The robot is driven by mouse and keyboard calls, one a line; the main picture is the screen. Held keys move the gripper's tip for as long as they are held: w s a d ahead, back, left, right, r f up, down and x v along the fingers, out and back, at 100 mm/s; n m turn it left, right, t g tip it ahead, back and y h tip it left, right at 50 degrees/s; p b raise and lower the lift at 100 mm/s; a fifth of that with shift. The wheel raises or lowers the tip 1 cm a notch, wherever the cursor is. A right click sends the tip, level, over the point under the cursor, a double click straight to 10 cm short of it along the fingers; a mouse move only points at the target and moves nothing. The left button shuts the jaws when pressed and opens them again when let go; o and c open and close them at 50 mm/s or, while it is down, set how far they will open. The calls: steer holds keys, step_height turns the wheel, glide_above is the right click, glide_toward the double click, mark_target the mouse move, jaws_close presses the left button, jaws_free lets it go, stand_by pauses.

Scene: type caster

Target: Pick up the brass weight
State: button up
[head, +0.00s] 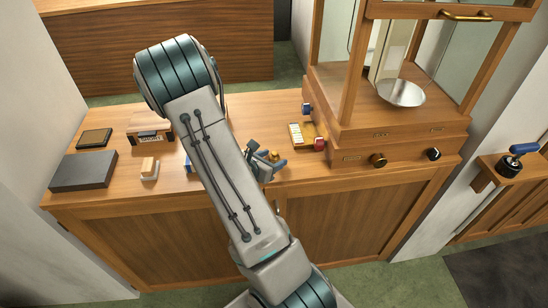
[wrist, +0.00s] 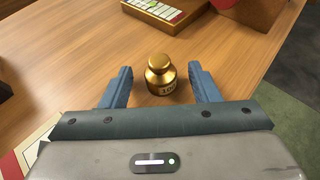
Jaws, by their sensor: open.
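The brass weight (wrist: 161,76) stands upright on the wooden bench top (wrist: 90,60), a squat gold body with a round knob and dark marking on its front. In the wrist view it is between the two blue fingers of my gripper (wrist: 160,88), a little beyond their tips' midline, with a gap on each side. My gripper is open and empty. In the head view my gripper (head: 268,160) is low over the bench near its front edge, and the weight (head: 274,155) shows only as a small gold spot beside a blue finger.
A glass-sided balance case with a metal pan (head: 401,92) stands at the right. A small tray with pale tiles (head: 304,136) lies just behind the gripper, near a red knob (head: 320,144). A dark grey slab (head: 84,171), a wooden block (head: 149,168) and a card holder (head: 150,126) are at the left.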

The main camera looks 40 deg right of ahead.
steer(key=shift+c, duration=0.4)
steer(key=c, duration=1.1)
steer(key=shift+r, duration=0.1)
